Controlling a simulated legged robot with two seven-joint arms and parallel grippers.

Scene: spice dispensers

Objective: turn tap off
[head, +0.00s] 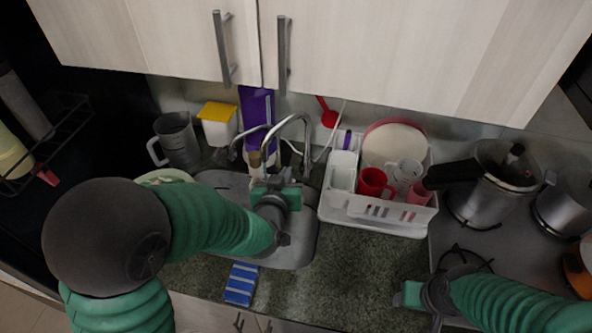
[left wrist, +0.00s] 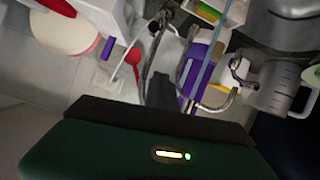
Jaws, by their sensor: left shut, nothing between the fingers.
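The tap (head: 292,125) is a curved chrome spout rising behind the steel sink (head: 302,238). In the left wrist view the chrome tap (left wrist: 154,50) shows upside down, just beyond my gripper. My left gripper (head: 276,178) is over the sink, in front of the tap; its fingers look shut and empty. In the left wrist view the gripper's dark fingers (left wrist: 172,92) point towards the tap's base. I cannot tell whether they touch it. My right gripper (head: 408,293) is at the lower right over the counter; its jaw state is unclear. I cannot make out running water.
A white dish rack (head: 378,215) with cups and plates stands right of the sink. A purple package (head: 257,106), a yellow-lidded container (head: 217,122) and a metal jug (head: 178,139) stand behind. A blue striped sponge (head: 241,284) lies in front. Cupboards (head: 400,50) overhang the back.

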